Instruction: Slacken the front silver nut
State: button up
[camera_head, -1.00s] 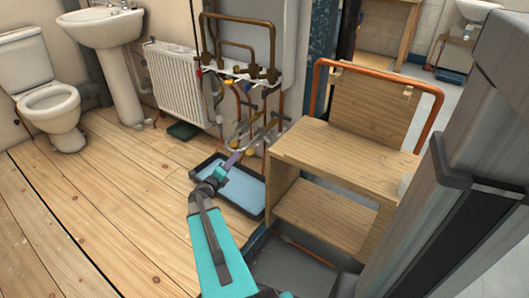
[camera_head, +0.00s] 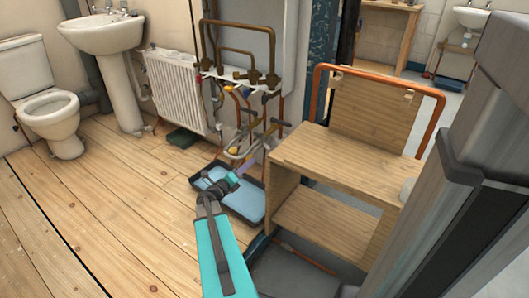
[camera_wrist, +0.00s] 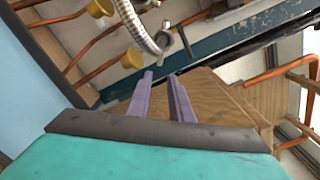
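My gripper (camera_head: 246,166) reaches over the blue tray toward the pipework below the boiler. In the wrist view my gripper (camera_wrist: 161,75) shows two purple fingers with a gap between them and nothing held. Just beyond the fingertips a braided silver hose (camera_wrist: 133,22) ends at a small silver fitting (camera_wrist: 163,40), which may be the front silver nut. The fitting is apart from the fingers. A thin grey bar (camera_wrist: 187,41) stands beside it. In the head view the nut is too small to make out among the pipes (camera_head: 238,150).
A blue tray (camera_head: 240,205) lies on the floor beneath my arm. A wooden step unit (camera_head: 335,160) with an orange rail stands close on the right. Copper pipes (camera_wrist: 85,52) with brass caps lie left in the wrist view. Bare floorboards (camera_head: 120,215) are clear on the left.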

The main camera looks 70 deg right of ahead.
aim_at(266, 148)
jog(key=shift+b+x, duration=1.95)
jog(key=shift+x, duration=4.25)
grip_shut()
